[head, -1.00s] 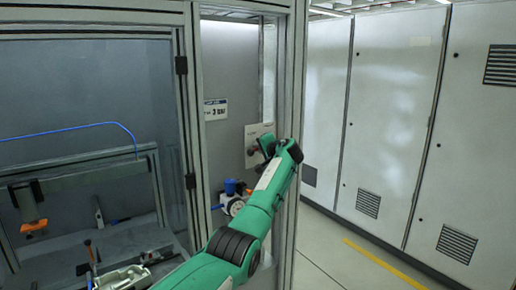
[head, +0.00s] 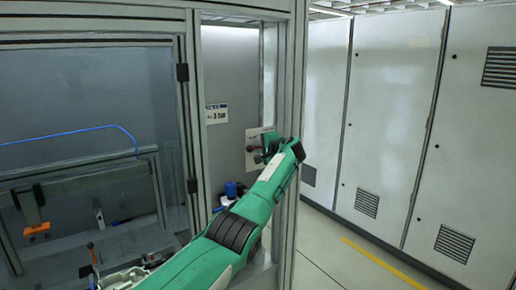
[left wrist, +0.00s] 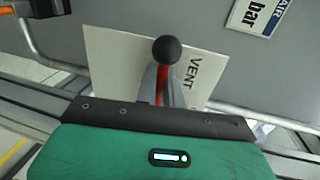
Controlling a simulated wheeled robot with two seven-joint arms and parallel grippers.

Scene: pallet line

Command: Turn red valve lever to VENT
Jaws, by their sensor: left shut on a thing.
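The red valve lever (left wrist: 162,84) with a black ball knob (left wrist: 167,50) shows in the left wrist view, in front of a pale plate (left wrist: 115,62). The word VENT is printed on the plate to the right of the lever. My left gripper (left wrist: 163,78) is shut on the lever just below the knob. In the head view the plate (head: 252,160) is on the back wall of the cabinet, and my left gripper (head: 260,150) is in front of it. There the wrist hides most of the lever. My right gripper is not in view.
A sign with "bar" (head: 216,113) is on the wall above the plate. A blue fitting (head: 232,189) is below, partly behind my arm. The cabinet's post (head: 291,100) stands close right of my wrist. Grey cabinets (head: 390,120) line the right.

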